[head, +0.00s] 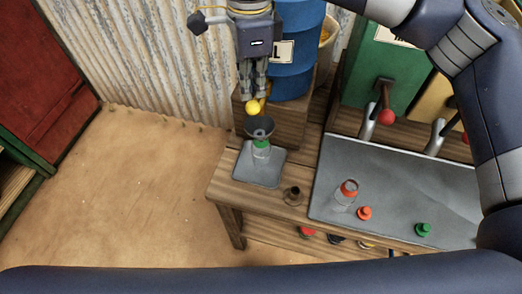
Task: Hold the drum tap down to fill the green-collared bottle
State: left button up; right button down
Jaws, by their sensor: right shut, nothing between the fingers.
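My right gripper (254,92) is shut and points down, just above the yellow knob (253,107) of the drum tap. Its fingertips look to be at or touching the knob; I cannot tell if they press it. The blue drum (291,70) stands behind on a wooden block. The green-collared bottle (261,149) stands upright on a grey pad (258,176) below the tap, with a dark funnel (259,127) in its mouth. The fill level is too small to tell. My left gripper is not in view.
A bottle with an orange collar (347,191), an orange cap (364,213) and a green cap (423,229) are on a grey mat (390,170). A small dark fitting (293,195) stands at the bench edge. Green and yellow dispensers with red-knobbed levers (386,117) are at right.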

aim_at(253, 102)
dwell(0.5)
notch_tip(253, 102, down, 6)
jog(key=b, duration=0.5)
jog(key=shift+r, duration=0.25)
jog(key=shift+r+p, duration=0.3)
jog(key=shift+p, duration=0.1)
dwell(5.0)
notch_tip(253, 102, up, 5)
jog(key=p, duration=0.2)
jog(key=shift+p, duration=0.3)
jog(key=shift+f, duration=0.1)
